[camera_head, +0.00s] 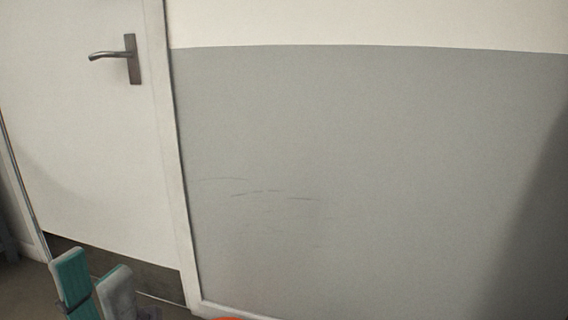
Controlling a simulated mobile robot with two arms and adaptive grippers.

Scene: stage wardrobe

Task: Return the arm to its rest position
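My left gripper (95,275) shows at the bottom left, in front of the door's lower part. One finger has a teal face and the other shows a grey back. Their tips stand apart with nothing visible between them, so it looks open and empty. The rest of the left arm is cut off by the lower edge of the picture. My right gripper is not in view.
A white door (75,140) with a metal handle (117,56) and dark kick plate stands shut at the left. A grey-and-white wall (370,180) with scuffs fills the right. An unclear orange thing (228,318) peeks in at the bottom edge.

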